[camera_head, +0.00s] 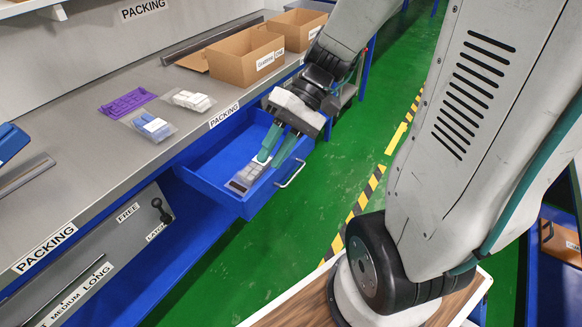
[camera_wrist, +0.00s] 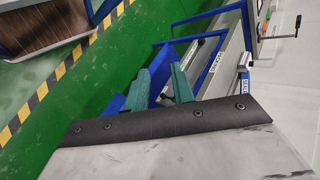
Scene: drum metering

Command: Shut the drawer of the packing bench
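The blue drawer (camera_head: 225,192) of the packing bench (camera_head: 150,85) stands pulled out under the bench top. Its metal bar handle (camera_head: 291,174) is on the front face, at the right. A clear bag with grey pieces (camera_head: 244,178) lies in the drawer near the front. My gripper (camera_head: 270,160) points down over the front part of the drawer, left of the handle. Its two teal fingers are apart, with nothing seen held between them. In the wrist view the fingers (camera_wrist: 160,80) show a gap with blue behind. Whether they touch the drawer or bag I cannot tell.
On the bench top lie a purple packet (camera_head: 128,102), bagged white pieces (camera_head: 188,99) and a bagged blue item (camera_head: 152,126). Open cardboard boxes (camera_head: 232,60) stand farther back. A latch knob (camera_head: 160,210) is below the bench edge. Green floor before the drawer is clear.

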